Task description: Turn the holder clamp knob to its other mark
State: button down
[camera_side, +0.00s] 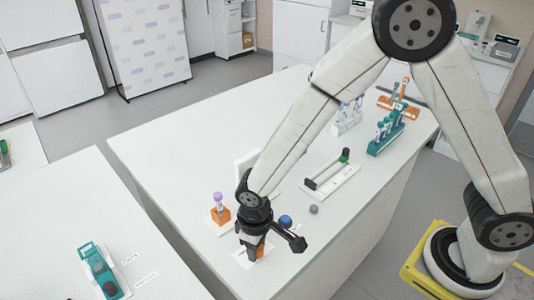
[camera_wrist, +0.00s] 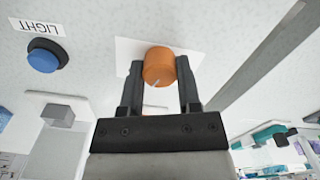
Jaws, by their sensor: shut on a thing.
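The orange round knob (camera_wrist: 157,66) shows in the wrist view with a short white pointer line on its face, on a white plate (camera_wrist: 126,50). My gripper (camera_wrist: 160,68) has one finger on each side of the knob and is shut on it. In the side view my gripper (camera_side: 254,247) points straight down at the near part of the bench, with a bit of orange (camera_side: 260,252) showing at its fingertips. The marks around the knob cannot be read.
A blue button (camera_wrist: 42,60) labelled LIGHT sits beside the knob. An orange holder (camera_side: 220,215) with a purple-capped tube stands left of my gripper. A black-barred fixture (camera_side: 327,172) and a teal tube rack (camera_side: 386,138) are further back. The bench's far left is clear.

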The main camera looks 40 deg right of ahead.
jog(key=shift+m, duration=1.5)
jog(key=shift+c, duration=1.5)
grip_release()
jog(key=shift+r, duration=0.1)
jog(key=shift+r, duration=3.8)
jog(key=shift+d, duration=0.1)
